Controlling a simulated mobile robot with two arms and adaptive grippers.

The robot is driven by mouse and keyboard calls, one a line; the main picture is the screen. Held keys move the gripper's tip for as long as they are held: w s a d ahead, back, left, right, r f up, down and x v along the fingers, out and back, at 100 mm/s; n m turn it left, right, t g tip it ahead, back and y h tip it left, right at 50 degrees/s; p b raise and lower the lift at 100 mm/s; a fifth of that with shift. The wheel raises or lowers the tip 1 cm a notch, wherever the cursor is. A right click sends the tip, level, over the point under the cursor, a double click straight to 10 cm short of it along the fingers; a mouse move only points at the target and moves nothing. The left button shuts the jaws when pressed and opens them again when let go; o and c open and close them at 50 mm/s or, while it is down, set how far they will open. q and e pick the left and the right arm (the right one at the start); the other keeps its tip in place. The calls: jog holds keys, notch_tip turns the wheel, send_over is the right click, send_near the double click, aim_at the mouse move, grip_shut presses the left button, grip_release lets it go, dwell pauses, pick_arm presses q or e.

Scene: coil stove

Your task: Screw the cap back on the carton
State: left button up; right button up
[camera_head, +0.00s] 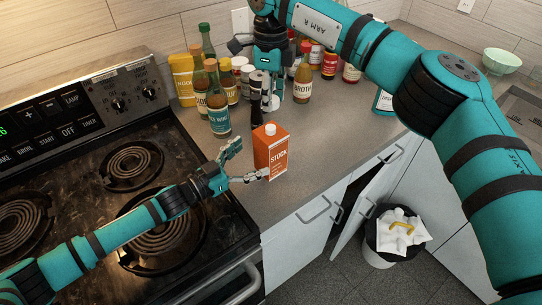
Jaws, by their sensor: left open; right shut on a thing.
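The orange STOCK carton (271,155) stands upright on the grey counter near its front edge, with a small white round spout (270,129) on its top. My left gripper (247,160) is open just left of the carton; its lower finger reaches to the carton's lower front, and I cannot tell whether it touches. My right gripper (269,104) is above and slightly behind the carton, pointing down, apart from the spout. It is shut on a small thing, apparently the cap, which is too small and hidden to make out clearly.
Several bottles, including a blue-labelled one (218,112) and a BROTH bottle (303,80), crowd the counter behind the carton. The coil stove (62,165) is at left. Counter right of the carton is clear.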

aim_at(271, 146)
pick_arm(q)
jog(key=x, duration=0.7)
jog(key=shift+w+d, duration=0.1)
jog(key=shift+w, duration=0.15)
jog(key=c, duration=1.7)
pick_arm(e)
jog(key=shift+a+f, duration=0.1)
jog(key=shift+f, duration=2.45)
jog(key=shift+f, duration=0.9)
jog(key=shift+f, duration=0.5)
